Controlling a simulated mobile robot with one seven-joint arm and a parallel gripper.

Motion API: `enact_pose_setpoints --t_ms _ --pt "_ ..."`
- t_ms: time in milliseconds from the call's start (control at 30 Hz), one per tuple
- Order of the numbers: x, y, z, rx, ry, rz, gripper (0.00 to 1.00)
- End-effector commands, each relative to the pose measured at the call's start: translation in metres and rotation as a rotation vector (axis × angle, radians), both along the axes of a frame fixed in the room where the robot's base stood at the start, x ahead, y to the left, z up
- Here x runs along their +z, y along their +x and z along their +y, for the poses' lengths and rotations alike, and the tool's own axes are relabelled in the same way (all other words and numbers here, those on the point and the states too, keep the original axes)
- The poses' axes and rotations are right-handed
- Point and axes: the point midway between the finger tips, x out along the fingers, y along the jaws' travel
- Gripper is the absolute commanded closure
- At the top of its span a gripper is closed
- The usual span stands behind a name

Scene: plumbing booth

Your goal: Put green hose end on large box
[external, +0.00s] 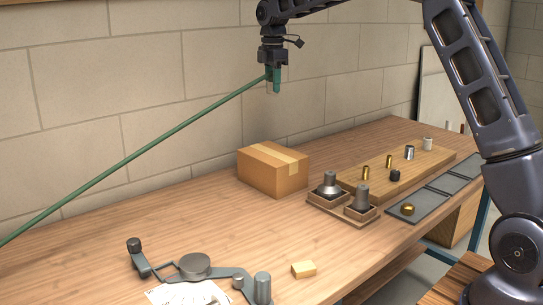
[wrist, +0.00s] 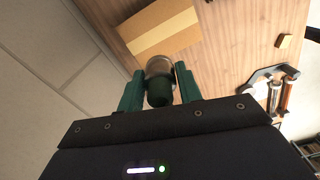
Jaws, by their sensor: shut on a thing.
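My gripper (external: 273,78) is high above the bench and shut on the end of the green hose (external: 150,161). The hose stretches down from it to the left edge of the external view. In the wrist view the hose end (wrist: 159,82), with a dark green tip and a brownish collar, sits between the green fingers of my gripper (wrist: 160,88). The large box (external: 270,170) is a closed brown cardboard box with a tape strip, standing on the bench near the wall. It also shows in the wrist view (wrist: 150,22), just beyond the hose end. The hose end is apart from the box, well above it.
A small yellowish block (external: 304,269) lies at the bench front. A grey bending tool (external: 195,265) and paper are front left. Right of the box are a tray with two grey fittings (external: 343,207), a wooden board (external: 435,160) with several fittings, and grey mats (external: 420,205).

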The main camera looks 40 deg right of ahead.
Motion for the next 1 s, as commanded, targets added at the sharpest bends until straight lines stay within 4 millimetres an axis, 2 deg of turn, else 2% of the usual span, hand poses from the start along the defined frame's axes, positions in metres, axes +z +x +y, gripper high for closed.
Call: enact_pose_setpoints --t_ms 600,733,1000 --pt "-0.128 -0.001 0.001 0.001 0.0 0.004 0.88" --pt "-0.144 0.0 0.0 0.001 -0.001 0.001 0.88" --pt "-0.161 0.0 0.001 0.001 0.001 0.002 0.88"
